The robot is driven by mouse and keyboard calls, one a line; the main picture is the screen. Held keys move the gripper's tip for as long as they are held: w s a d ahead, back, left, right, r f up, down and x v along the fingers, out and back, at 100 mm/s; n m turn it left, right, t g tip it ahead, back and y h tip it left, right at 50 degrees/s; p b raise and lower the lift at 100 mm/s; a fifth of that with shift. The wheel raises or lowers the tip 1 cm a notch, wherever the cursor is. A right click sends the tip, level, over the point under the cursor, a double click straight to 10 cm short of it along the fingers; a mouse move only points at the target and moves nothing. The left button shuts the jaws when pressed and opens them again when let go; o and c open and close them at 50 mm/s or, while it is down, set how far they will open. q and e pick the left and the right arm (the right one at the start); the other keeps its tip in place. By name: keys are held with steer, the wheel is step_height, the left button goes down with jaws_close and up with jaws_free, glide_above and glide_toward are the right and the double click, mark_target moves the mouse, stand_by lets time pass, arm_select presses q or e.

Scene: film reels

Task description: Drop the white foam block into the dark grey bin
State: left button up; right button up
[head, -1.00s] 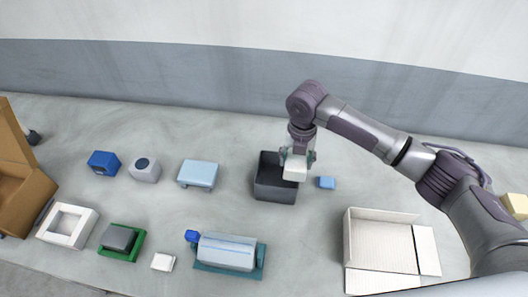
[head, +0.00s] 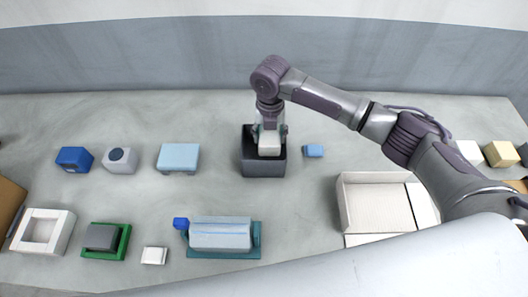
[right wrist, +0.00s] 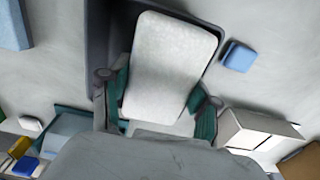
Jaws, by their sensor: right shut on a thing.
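The white foam block (head: 270,143) is held in my right gripper (head: 270,135), which is shut on it. The block appears over the opening of the dark grey bin (head: 263,170); how high it is relative to the rim I cannot tell. In the right wrist view the block (right wrist: 170,62) sits between the two green-padded fingers of the right gripper (right wrist: 160,92). The bin's dark wall (right wrist: 97,40) shows behind and beside it there. The bin's floor is mostly hidden by the block. My left gripper is not in view.
A small blue block (head: 313,151) lies just right of the bin. An open white carton (head: 375,178) is farther right. Bare table surrounds the bin.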

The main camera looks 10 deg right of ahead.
steer(key=shift+d, duration=0.1)
steer(key=o, duration=1)
step_height(320, 180, up, 12)
steer(key=shift+r, duration=0.1)
stand_by(0.4)
